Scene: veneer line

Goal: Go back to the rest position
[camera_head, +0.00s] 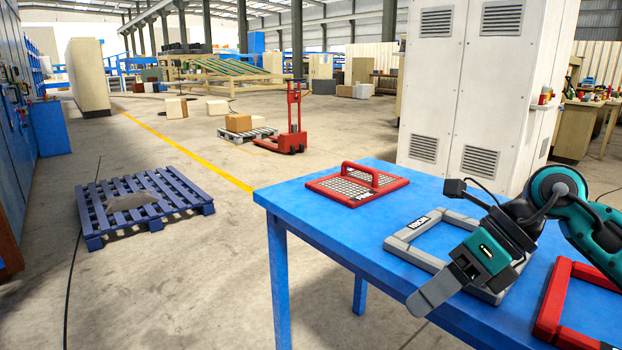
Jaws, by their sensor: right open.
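My right gripper (436,290) comes in from the right on a teal and black arm. It is open, with nothing seen between its fingers, and hangs over the front part of the blue table (330,215). In the picture it covers part of a grey rectangular frame (405,247) that lies on the table; I cannot tell the height between them. My left gripper is not in view.
A red-framed mesh panel with a red handle (352,172) lies at the table's far left corner. A red frame (548,312) lies at the right, partly cut off. A white cabinet (432,85) stands behind. A blue pallet (183,190) lies on the floor at left.

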